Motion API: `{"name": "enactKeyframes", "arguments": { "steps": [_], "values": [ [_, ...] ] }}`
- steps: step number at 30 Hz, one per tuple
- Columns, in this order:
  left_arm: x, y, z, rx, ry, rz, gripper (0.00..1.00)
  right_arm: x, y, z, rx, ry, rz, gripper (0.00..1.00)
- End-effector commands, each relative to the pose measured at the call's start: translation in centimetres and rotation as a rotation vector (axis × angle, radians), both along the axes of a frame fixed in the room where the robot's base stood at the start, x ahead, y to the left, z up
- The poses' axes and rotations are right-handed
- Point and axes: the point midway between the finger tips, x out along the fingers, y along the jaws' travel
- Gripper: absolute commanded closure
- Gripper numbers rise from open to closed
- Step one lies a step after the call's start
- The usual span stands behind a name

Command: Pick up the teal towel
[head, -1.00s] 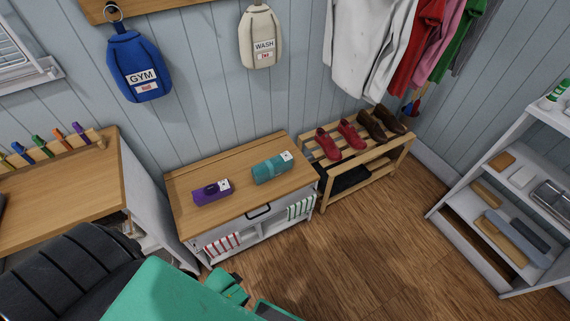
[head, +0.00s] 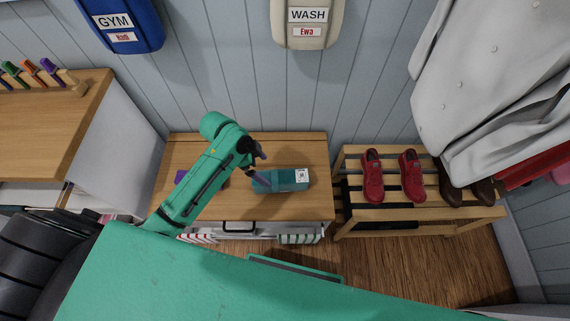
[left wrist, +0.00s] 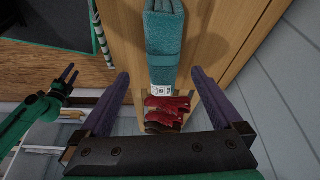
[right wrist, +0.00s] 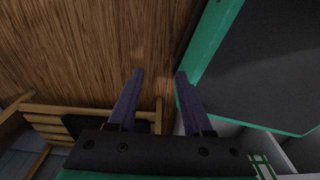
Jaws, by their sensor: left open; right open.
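The teal towel (head: 285,180), rolled with a white label at its right end, lies on the wooden top of the low cabinet (head: 310,207). My left gripper (head: 262,168) is open at the towel's left end. In the left wrist view the towel (left wrist: 165,42) lies ahead, in line with the gap between the open, empty fingers (left wrist: 160,73). I cannot tell how high they are above the top. My right gripper (right wrist: 160,73) is open and empty, over the wooden floor in the right wrist view.
A purple towel (head: 180,176) shows partly behind my left arm. A slatted rack (head: 400,220) with red shoes (head: 373,176) and brown shoes stands right of the cabinet. A wooden-topped counter (head: 50,130) is at the left, and hanging bags are on the wall behind.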

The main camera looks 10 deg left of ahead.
Motion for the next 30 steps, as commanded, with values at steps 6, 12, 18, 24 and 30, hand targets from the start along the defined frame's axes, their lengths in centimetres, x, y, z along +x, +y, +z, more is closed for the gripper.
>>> {"name": "enactKeyframes", "arguments": {
  "steps": [6,12,18,24,30],
  "values": [
    [0.6,-1.3,-2.1,-0.011,-0.006,-0.081,0.0,-0.3,0.3,-0.9,0.005,0.005,-0.001,0.5],
    [1.2,-3.2,-6.9,-0.009,-0.008,-0.077,0.0,-1.4,0.0,-2.2,-0.001,0.021,0.0,0.5],
    [1.7,-4.2,-9.3,-0.008,-0.01,-0.076,0.0,-0.8,-0.2,-2.8,-0.003,0.014,0.001,0.5],
    [2.2,-5.5,-12.7,-0.007,-0.009,-0.076,0.0,-0.5,-0.3,-3.9,-0.004,0.008,0.001,0.5],
    [2.3,-5.7,-13.0,-0.007,-0.011,-0.077,0.0,-0.5,-0.3,-3.8,-0.005,0.007,0.001,0.5]
  ]
}}
